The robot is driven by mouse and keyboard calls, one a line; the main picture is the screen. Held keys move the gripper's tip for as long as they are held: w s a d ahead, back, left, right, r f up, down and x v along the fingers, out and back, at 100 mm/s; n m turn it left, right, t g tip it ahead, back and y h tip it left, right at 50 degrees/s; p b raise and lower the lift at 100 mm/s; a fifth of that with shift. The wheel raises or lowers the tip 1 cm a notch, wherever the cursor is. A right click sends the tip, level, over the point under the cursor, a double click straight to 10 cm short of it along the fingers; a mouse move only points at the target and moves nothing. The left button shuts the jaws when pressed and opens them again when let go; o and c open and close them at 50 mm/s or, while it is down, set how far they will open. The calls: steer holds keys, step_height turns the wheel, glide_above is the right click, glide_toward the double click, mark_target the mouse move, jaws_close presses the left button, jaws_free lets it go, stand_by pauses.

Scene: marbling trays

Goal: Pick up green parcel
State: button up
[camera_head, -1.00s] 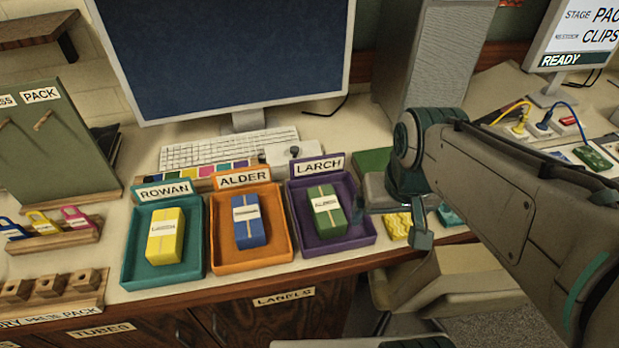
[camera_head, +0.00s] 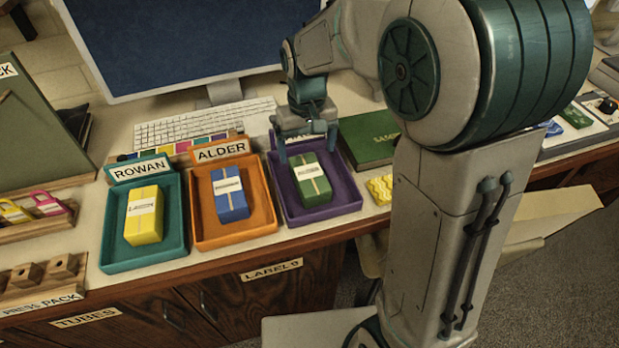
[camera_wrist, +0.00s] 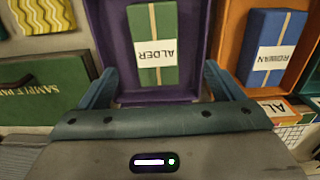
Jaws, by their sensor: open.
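The green parcel (camera_head: 311,180) lies in the purple tray (camera_head: 345,199) at the right end of a row of three trays. It has a pale band and a white label, which reads ALDER in the wrist view (camera_wrist: 147,75). My gripper (camera_head: 306,140) is over the back edge of the purple tray, above and behind the parcel, and hides most of the tray's name sign. In the wrist view my open fingers (camera_wrist: 161,90) stand apart, one on each side of the parcel's near end. Nothing is between them but the view of the tray and parcel.
An orange tray (camera_head: 264,214) marked ALDER holds a blue parcel (camera_head: 230,196). A teal tray (camera_head: 112,258) marked ROWAN holds a yellow parcel (camera_head: 144,217). A green book (camera_head: 370,138) lies right of the purple tray. The monitor (camera_head: 170,45) and keyboard (camera_head: 205,122) stand behind.

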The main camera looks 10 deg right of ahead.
mark_target(309, 173)
steer(key=f, duration=0.9)
steer(key=shift+w+d+f+p, duration=0.2)
steer(key=shift+d+f+p, duration=0.05)
steer(key=shift+p, duration=0.1)
steer(key=c, duration=1.3)
